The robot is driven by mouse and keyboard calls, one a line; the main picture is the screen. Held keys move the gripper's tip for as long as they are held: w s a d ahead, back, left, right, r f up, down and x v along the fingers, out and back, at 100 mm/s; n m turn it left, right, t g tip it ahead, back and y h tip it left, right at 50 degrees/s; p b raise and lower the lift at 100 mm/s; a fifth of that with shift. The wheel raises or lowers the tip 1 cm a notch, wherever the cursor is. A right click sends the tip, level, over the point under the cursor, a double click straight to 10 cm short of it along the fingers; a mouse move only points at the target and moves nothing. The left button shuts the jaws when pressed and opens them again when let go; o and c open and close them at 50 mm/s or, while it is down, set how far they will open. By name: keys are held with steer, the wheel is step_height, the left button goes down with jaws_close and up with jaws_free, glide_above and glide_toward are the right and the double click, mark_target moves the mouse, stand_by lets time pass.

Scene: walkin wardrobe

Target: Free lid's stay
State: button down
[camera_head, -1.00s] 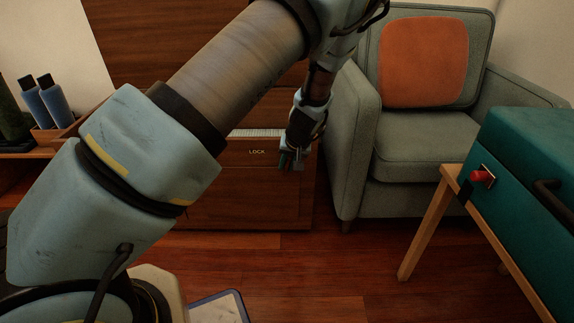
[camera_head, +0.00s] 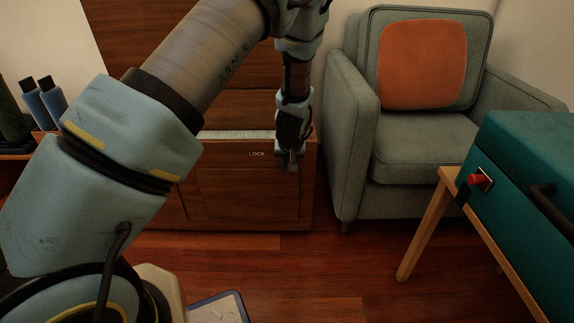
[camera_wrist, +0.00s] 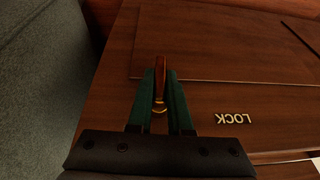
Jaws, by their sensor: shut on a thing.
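The wooden chest (camera_head: 245,195) stands at the back, with the word LOCK on its upper front. A large wooden panel (camera_head: 120,40) rises behind it, perhaps its lid; my arm covers part of it. My gripper (camera_head: 291,165) is at the upper right of the chest's front, right of LOCK. In the wrist view, my gripper's green fingers (camera_wrist: 161,85) are shut on a slim brass-brown piece (camera_wrist: 160,92) at the wooden front. I cannot tell whether this piece is the stay or a catch. No other stay can be made out.
A grey armchair (camera_head: 425,150) with an orange cushion (camera_head: 422,65) stands close to the chest's right. A teal case (camera_head: 535,160) with a red knob (camera_head: 476,181) sits on a wooden stand at right. Dark bottles (camera_head: 52,100) stand at left.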

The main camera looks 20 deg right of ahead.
steer(key=shift+s+h, duration=0.1)
steer(key=shift+h, duration=0.2)
steer(key=shift+f, duration=0.1)
steer(key=c, duration=0.8)
jaws_free()
steer(key=shift+c, duration=0.2)
steer(key=p+v, duration=0.3)
steer(key=v, duration=0.8)
steer(key=shift+w, duration=0.25)
